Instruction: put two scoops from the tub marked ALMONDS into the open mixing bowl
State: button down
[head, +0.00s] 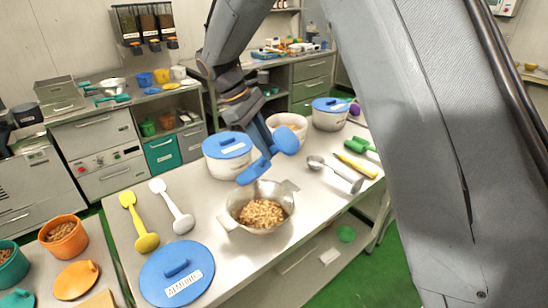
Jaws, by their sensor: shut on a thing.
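A blue lid (177,273) with a label that seems to read ALMONDS lies at the table's front left. Behind it to the right stands an open, two-handled grey container (236,222) holding chopped, nut-like pieces (261,213); I see no readable mark on it. My gripper (263,142) is above and behind this container, shut on a blue scoop (286,140). The scoop's other blue end (254,171) hangs over the container's back rim. I cannot tell whether the scoop holds anything. An open pale bowl (291,121) stands farther back, partly hidden by the scoop.
A yellow scoop (137,220) and a white scoop (172,205) lie left. A metal scoop (335,173), yellow tool (357,166) and green scoop (362,147) lie right. The table's front middle is clear.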

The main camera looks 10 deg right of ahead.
notch_tip(320, 180, up, 2)
jog(key=t+y, duration=0.1)
jog(key=y, duration=0.1)
jog(key=t+y+b, duration=0.1)
jog(key=t+y, duration=0.1)
jog(key=shift+d+r+m+y, duration=0.15)
jog(key=shift+m+y, duration=0.15)
jog(key=shift+y, duration=0.1)
jog(key=shift+r+t+y+b, duration=0.35)
jog(key=shift+t+y+b, duration=0.65)
jog(key=shift+y+b, duration=0.15)
jog(key=shift+r+b, duration=0.15)
jog(key=shift+b, duration=0.6)
jog(key=shift+r+t+y, duration=0.2)
jog(key=shift+t+y, duration=0.05)
jog(key=shift+t, duration=0.05)
